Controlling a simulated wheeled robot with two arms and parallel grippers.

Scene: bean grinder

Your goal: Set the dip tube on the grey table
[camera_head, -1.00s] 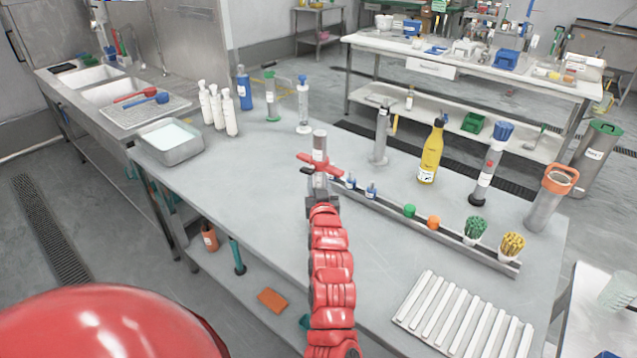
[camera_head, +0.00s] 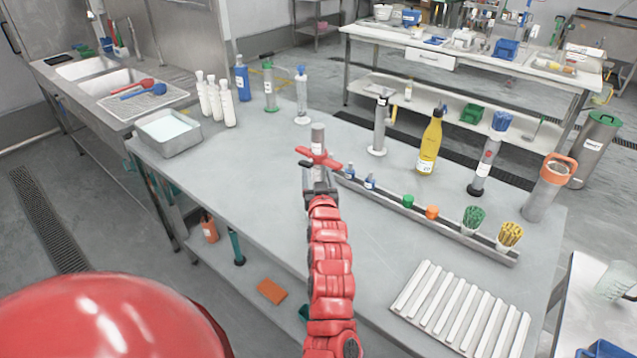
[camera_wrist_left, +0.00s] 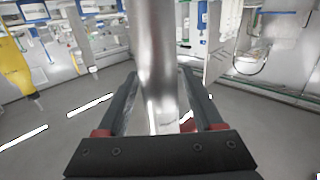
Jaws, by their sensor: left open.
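A grey metal tube (camera_head: 318,138) with a red cross-handle (camera_head: 318,157) stands upright on the grey table (camera_head: 250,185), left of the rail. I take it for the dip tube, but I cannot tell for certain. My left gripper (camera_head: 320,178) is at its near side, below the red handle, and hides its lower part. In the left wrist view the metal tube (camera_wrist_left: 156,50) runs between the two spread fingers of the gripper (camera_wrist_left: 158,75). The fingers are open around it; I cannot tell if they touch it. My right gripper is not in view.
A rail (camera_head: 450,228) with small caps and brushes runs right of the gripper. A yellow bottle (camera_head: 429,148) and pump-like tubes stand behind it. A ribbed white rack (camera_head: 462,308) lies at front right. White bottles (camera_head: 215,102) and a tray (camera_head: 168,133) are left. The left-middle tabletop is clear.

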